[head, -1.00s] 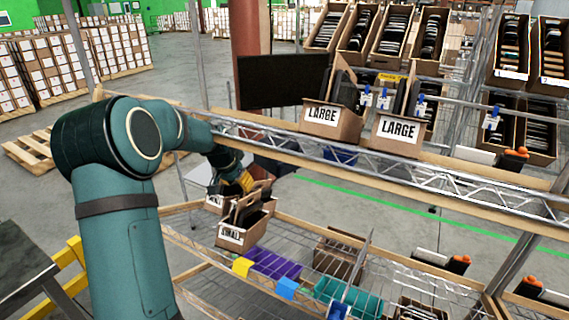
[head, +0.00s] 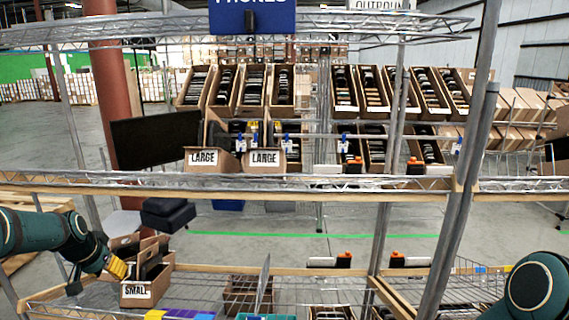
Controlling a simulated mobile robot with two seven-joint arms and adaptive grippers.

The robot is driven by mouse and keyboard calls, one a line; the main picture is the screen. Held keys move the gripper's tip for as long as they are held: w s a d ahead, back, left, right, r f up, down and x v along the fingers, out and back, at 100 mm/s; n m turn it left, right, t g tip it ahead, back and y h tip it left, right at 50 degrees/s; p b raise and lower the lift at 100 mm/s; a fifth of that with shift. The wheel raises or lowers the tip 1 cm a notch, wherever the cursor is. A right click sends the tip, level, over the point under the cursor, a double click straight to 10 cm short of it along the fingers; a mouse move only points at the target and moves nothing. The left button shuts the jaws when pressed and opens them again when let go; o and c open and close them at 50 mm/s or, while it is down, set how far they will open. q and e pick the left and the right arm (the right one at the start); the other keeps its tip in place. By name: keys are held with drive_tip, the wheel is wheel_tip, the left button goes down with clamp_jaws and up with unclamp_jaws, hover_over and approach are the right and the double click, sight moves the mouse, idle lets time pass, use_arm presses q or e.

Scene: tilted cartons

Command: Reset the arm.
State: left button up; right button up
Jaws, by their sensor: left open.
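My left arm comes in from the left edge in the head view. Its gripper (head: 97,277) is open, with yellow finger pads, beside the left side of a carton labelled SMALL (head: 138,291) on the lower shelf. I cannot tell whether the pads touch the carton. The SMALL carton is open-topped, with dark items and raised brown pieces in it. Part of my right arm shows at the lower right edge; its gripper is out of view.
A wire shelf rail (head: 300,182) crosses above the lower shelf. Two LARGE cartons (head: 209,161) stand on the upper shelf. A metal post (head: 458,200) rises at the right.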

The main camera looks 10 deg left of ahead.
use_arm(q)
drive_tip(key=d+f+g+h, duration=0.1)
drive_tip(key=d+f+h, duration=0.2)
drive_tip(key=d+f, duration=1.6)
drive_tip(key=s+d+f+g+h, duration=0.1)
drive_tip(key=s+d+f, duration=0.3)
drive_tip(key=s+d, duration=0.5)
drive_tip(key=s+d+f+g, duration=0.1)
drive_tip(key=s+d+f, duration=0.2)
drive_tip(key=s+d, duration=0.6)
drive_tip(key=d, duration=0.6)
drive_tip(key=shift+s+f+h, duration=0.35)
drive_tip(key=shift+f+h, duration=0.05)
use_arm(e)
drive_tip(key=shift+w, duration=0.1)
use_arm(q)
drive_tip(key=shift+c, duration=0.3)
use_arm(e)
drive_tip(key=shift+a, duration=0.1)
